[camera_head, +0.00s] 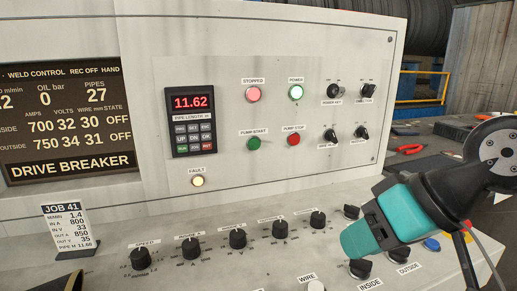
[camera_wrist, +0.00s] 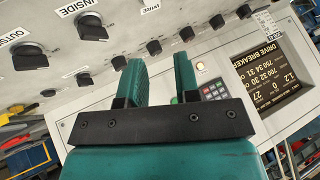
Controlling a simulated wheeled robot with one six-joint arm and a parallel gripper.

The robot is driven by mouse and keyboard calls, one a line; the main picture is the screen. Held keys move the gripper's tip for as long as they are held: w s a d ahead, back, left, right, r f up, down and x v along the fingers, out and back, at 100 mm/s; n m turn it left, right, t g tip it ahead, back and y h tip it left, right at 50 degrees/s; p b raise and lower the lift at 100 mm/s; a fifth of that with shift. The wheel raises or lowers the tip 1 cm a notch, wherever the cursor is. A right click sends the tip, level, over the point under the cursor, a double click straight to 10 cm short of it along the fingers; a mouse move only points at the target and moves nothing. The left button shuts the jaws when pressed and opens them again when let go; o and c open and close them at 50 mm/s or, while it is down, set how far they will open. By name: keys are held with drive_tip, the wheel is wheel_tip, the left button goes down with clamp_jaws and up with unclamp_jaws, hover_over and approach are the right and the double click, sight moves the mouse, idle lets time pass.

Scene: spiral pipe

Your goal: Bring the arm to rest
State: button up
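My gripper (camera_head: 358,240) is teal with a dark wrist. It reaches in from the right in the head view, over the lower right of the sloped control desk (camera_head: 215,268). In the wrist view its two teal fingers (camera_wrist: 159,66) stand apart with nothing between them, so it is open and empty. The fingers point toward the knob row and panel. In the head view the gripper is in front of part of the desk near the INSIDE knob (camera_head: 359,268) and OUTSIDE knob (camera_head: 400,253). I cannot tell whether it touches the desk.
The upright panel (camera_head: 345,75) carries a keypad (camera_head: 193,121) reading 11.62, lit buttons and switches. A display (camera_head: 68,120) and job card (camera_head: 67,228) are at left. Several black knobs (camera_head: 238,237) stick up along the desk. Red-handled pliers (camera_head: 409,149) lie on a bench at right.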

drive_tip(key=s+f+n+g+h, duration=0.2)
drive_tip(key=s+f+g, duration=0.15)
drive_tip(key=s, duration=0.35)
wheel_tip(320, 180, up, 14)
drive_tip(key=s+p, duration=0.1)
drive_tip(key=p, duration=1.3)
drive_tip(key=shift+d+r+g, duration=0.15)
drive_tip(key=shift+d+g, duration=0.2)
